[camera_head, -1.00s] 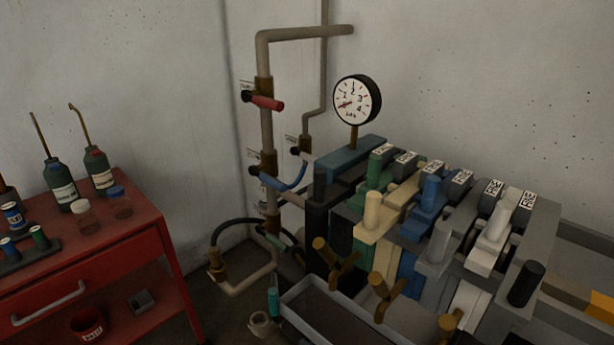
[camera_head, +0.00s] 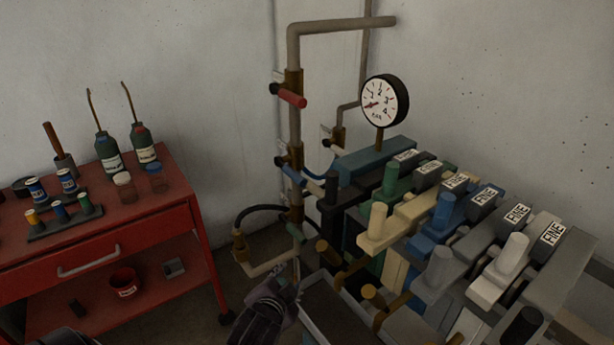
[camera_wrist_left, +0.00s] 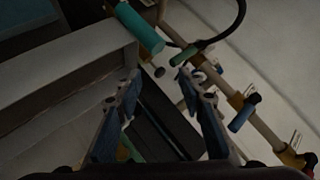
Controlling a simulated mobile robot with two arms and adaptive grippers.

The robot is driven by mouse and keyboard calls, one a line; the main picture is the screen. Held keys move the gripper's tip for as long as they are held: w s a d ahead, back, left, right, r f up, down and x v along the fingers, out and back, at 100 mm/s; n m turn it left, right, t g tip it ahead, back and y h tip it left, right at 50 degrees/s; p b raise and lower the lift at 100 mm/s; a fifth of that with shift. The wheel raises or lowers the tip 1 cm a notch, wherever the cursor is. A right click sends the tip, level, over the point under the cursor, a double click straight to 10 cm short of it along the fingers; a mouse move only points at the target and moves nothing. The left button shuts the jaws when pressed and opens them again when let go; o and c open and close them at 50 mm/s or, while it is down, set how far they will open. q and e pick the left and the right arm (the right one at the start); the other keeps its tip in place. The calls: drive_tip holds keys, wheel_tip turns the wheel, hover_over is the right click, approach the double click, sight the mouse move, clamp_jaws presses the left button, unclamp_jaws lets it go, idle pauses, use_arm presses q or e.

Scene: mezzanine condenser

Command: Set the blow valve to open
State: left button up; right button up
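A brown vertical pipe (camera_head: 295,120) carries a red-handled valve (camera_head: 291,96), a blue-handled valve (camera_head: 291,174) and a low green-handled valve (camera_head: 296,231). Their tags are too small to read, so I cannot tell which is the blow valve. My left gripper (camera_head: 284,291) is low in the head view, below the green handle and left of the grey trough. In the left wrist view its two fingers (camera_wrist_left: 158,77) are apart with nothing between them. There, the green handle (camera_wrist_left: 184,55) lies just beyond the fingertips and the blue handle (camera_wrist_left: 242,115) to the right. My right gripper is not seen.
The grey trough (camera_head: 338,318) and a bank of coloured levers (camera_head: 430,220) stand at the right. A teal cylinder (camera_wrist_left: 138,30) is close to the left fingertips. A black hose (camera_head: 262,209) loops beside the pipe. A red cart (camera_head: 120,225) stands at the left.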

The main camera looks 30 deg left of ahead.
use_arm(q)
drive_tip(key=w+a+r+m+t+y, duration=0.2)
drive_tip(key=w+a+r+t, duration=0.1)
drive_tip(key=w+a+r, duration=0.3)
drive_tip(key=m+t+y, duration=0.1)
drive_tip(key=m+t, duration=0.3)
drive_tip(key=m, duration=0.1)
approach(297, 178)
drive_tip(key=x, duration=0.4)
drive_tip(key=shift+w+a+f, duration=0.3)
drive_tip(key=shift+w+f, duration=0.1)
drive_tip(key=shift+f, duration=0.1)
drive_tip(key=p+x, duration=0.1)
drive_tip(key=x, duration=0.5)
drive_tip(key=shift+w+a, duration=0.15)
drive_tip(key=shift+w, duration=0.15)
drive_tip(key=shift+c, duration=0.4)
clamp_jaws()
